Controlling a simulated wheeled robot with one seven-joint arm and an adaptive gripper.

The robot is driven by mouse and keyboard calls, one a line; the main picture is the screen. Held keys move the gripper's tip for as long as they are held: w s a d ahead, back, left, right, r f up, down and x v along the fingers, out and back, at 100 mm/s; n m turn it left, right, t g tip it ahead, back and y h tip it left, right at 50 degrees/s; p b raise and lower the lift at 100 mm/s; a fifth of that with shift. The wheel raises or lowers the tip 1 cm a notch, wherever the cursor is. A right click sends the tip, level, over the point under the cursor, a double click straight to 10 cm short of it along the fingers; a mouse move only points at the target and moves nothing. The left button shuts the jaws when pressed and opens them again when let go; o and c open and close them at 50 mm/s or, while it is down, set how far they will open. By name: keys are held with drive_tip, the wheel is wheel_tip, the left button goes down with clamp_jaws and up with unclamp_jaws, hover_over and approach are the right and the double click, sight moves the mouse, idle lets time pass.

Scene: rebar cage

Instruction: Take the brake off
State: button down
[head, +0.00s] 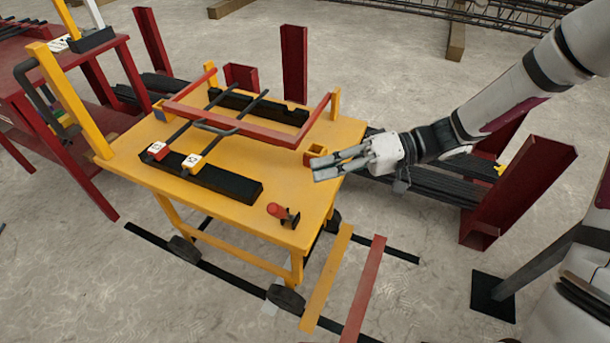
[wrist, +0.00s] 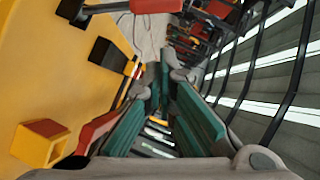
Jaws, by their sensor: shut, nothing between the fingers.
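A yellow cart (head: 240,205) on black wheels stands at the centre of the head view. A short lever with a rounded red handle (head: 276,211) sits on a dark mount at its front edge; I take this to be the brake, but no label shows. The handle leans toward the left. My gripper (head: 316,168) hangs by the cart's right edge, behind and right of the lever and apart from it. Its fingers are shut and empty, pointing left.
A red frame (head: 205,116) and dark bent bars stand over black blocks (head: 214,183) on the cart. A small yellow socket (head: 313,156) is close to my gripper. Red posts (head: 518,192) stand at the right, and a red table (head: 95,72) at the left.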

drive_tip(key=p+v, duration=0.1)
drive_tip(key=v, duration=0.5)
drive_tip(key=shift+s+d+r, duration=0.1)
idle(0.3)
